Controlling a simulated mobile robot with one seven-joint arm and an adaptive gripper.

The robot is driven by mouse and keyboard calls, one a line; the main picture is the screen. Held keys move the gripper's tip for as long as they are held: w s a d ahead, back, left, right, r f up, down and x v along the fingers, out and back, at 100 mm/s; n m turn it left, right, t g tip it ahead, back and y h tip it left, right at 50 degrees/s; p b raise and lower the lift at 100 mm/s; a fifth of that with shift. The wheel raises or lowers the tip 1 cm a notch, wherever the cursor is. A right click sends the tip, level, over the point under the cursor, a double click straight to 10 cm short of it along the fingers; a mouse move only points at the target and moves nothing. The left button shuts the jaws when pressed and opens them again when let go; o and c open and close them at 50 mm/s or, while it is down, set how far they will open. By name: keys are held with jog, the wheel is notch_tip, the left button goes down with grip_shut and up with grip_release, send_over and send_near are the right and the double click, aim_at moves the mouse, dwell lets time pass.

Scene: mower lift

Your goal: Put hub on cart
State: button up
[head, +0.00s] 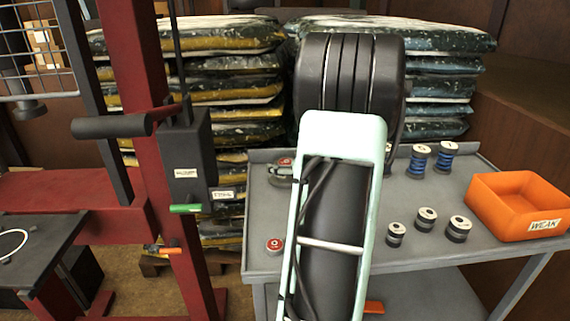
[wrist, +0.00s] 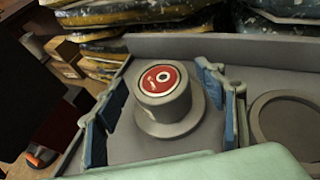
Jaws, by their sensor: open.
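The hub (wrist: 165,110) is a grey flanged cylinder with a red, white-ringed top. It stands upright on the grey cart top (wrist: 210,45) in the wrist view. In the head view, the hub (head: 284,170) shows at the back left of the cart (head: 330,268), partly hidden by my arm. My gripper (wrist: 164,80) is open, with one blue-padded finger on each side of the hub. Gaps show between the pads and the hub's upper body; contact lower down cannot be told.
A flat ring (wrist: 290,125) lies right of the hub. Blue spools (head: 445,157), several small grey-and-white cylinders (head: 426,220) and an orange bin (head: 515,205) occupy the cart's right side. A smaller red-topped piece (head: 274,245) sits front left. A red lift post (head: 150,150) stands left.

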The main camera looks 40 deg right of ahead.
jog(key=p+v, duration=0.1)
jog(key=v, duration=1)
jog(key=shift+s, duration=0.15)
